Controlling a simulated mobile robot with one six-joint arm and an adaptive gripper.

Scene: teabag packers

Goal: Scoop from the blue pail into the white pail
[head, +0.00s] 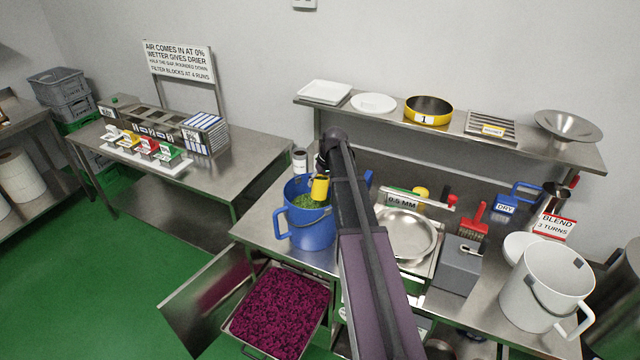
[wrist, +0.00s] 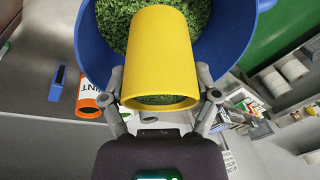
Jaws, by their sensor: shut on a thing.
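My gripper (wrist: 160,80) is shut on a yellow cup-like scoop (wrist: 160,45), one finger on each side of it. The scoop also shows in the head view (head: 320,188), at the mouth of the blue pail (head: 310,232). Green leaf (wrist: 112,22) lies in the pail behind the scoop. Green leaf also shows in the scoop's near opening; I cannot tell how full it is. The white pail (head: 540,290) stands upright at the right end of the bench; its inside floor is hidden from this angle. My arm hides part of the bench between the pails.
A steel sieve pan (head: 407,235), a grey block (head: 457,268) and a red brush (head: 474,222) stand between the pails. A shelf (head: 540,143) with dishes runs above the back. An open drawer (head: 322,325) of purple material juts out below the blue pail.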

